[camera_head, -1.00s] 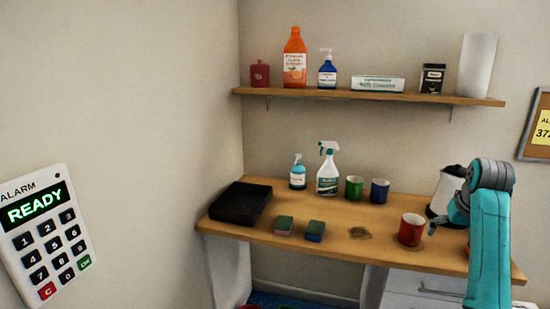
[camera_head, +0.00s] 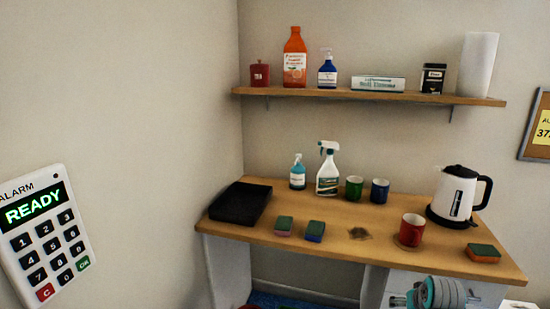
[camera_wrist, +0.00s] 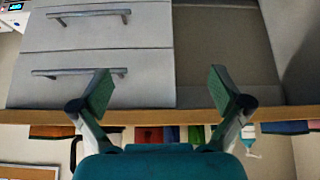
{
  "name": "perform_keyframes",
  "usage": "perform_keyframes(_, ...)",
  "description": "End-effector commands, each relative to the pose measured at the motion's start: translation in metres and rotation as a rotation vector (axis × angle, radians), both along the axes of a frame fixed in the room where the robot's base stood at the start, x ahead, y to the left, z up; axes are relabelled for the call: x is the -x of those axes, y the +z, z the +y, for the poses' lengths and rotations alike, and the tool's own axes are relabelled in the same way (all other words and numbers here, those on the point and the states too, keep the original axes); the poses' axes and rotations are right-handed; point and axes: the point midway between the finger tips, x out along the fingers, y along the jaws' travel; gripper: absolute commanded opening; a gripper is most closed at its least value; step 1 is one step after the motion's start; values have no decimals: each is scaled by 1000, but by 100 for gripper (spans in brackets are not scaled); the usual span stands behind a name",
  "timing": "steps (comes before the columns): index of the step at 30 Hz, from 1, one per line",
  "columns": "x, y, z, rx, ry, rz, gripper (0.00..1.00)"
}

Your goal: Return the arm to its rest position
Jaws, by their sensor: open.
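My gripper (camera_wrist: 160,92) is open and empty in the wrist view, its two green-padded fingers spread apart. Behind it are the drawer fronts (camera_wrist: 98,40) and the table edge, which look upside down there. In the head view part of my arm shows at the bottom right, below the table's front edge; the fingers cannot be made out there. The arm is clear of the red mug (camera_head: 411,229), the kettle (camera_head: 458,195) and the sponge (camera_head: 483,253) on the table.
The wooden table (camera_head: 330,213) also holds a black tray (camera_head: 241,204), two sponges (camera_head: 284,225), a spray bottle (camera_head: 328,170), a green mug (camera_head: 354,188) and a blue mug (camera_head: 379,190). A dark stain (camera_head: 359,233) lies near the front. A shelf (camera_head: 370,95) hangs above. An alarm keypad (camera_head: 44,236) is at left.

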Motion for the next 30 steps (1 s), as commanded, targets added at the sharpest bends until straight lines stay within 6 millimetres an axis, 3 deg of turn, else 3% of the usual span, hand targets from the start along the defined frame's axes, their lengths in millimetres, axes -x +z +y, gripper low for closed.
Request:
perform_keyframes(1,11,-20,10,2,6,-9,100)
perform_keyframes(6,46,-69,38,17,21,-68,100)
perform_keyframes(15,124,-130,86,39,50,-170,100)
perform_keyframes(21,184,-152,115,52,71,-239,100)
perform_keyframes(30,280,-158,151,66,103,-343,100)
